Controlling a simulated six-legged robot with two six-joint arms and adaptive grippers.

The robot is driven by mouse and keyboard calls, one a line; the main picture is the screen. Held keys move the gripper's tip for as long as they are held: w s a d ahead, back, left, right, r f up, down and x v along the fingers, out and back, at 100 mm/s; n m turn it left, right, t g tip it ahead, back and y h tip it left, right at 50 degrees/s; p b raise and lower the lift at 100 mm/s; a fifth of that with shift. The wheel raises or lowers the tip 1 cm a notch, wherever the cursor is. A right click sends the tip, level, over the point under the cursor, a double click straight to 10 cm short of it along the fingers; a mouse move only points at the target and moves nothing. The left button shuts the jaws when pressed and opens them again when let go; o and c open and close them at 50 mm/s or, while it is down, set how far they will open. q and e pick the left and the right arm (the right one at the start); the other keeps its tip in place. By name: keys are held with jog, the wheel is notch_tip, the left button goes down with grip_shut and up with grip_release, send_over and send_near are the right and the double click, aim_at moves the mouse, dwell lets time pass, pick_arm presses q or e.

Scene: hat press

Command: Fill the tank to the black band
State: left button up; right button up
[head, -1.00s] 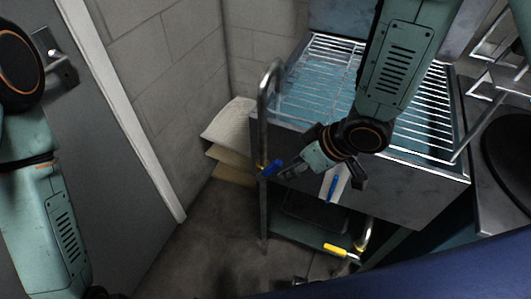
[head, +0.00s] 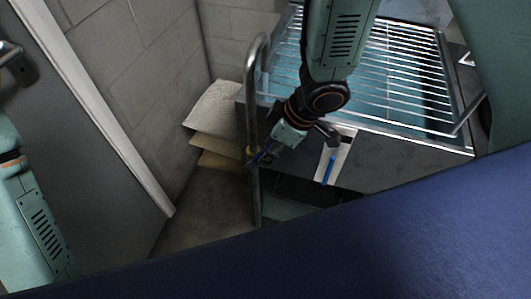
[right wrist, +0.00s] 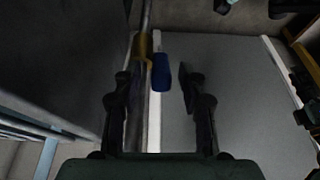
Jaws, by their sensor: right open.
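The metal tank (head: 395,162) stands at the upper right of the head view, with teal water under a wire rack (head: 410,65). A white gauge plate with a blue strip (head: 330,170) is on its front; I cannot make out a black band. A bent pipe (head: 251,85) rises at the tank's left corner. My right gripper (head: 266,153) is at this pipe, by a blue handle. In the right wrist view, the open right gripper (right wrist: 154,74) has the blue handle (right wrist: 162,72) between its fingers in the picture; contact cannot be told. My left gripper is out of view.
Folded cream and tan pads (head: 215,115) lie by the block wall left of the tank. A grey door (head: 70,150) with a white frame is at the left. A dark blue surface (head: 400,230) covers the lower right and hides the area below the tank.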

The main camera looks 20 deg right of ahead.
jog(key=shift+w+a+f, duration=0.15)
jog(key=shift+w+f, duration=0.1)
jog(key=shift+f, duration=0.45)
jog(key=shift+a+f, duration=0.15)
jog(key=shift+s+a+b, duration=0.1)
jog(key=shift+s+b, duration=0.05)
jog(key=shift+b, duration=0.15)
jog(key=shift+s, duration=0.1)
jog(key=shift+w+f, duration=0.1)
jog(key=shift+w, duration=0.2)
jog(key=c, duration=0.3)
jog(key=shift+s, duration=0.15)
jog(key=c, duration=0.3)
grip_shut()
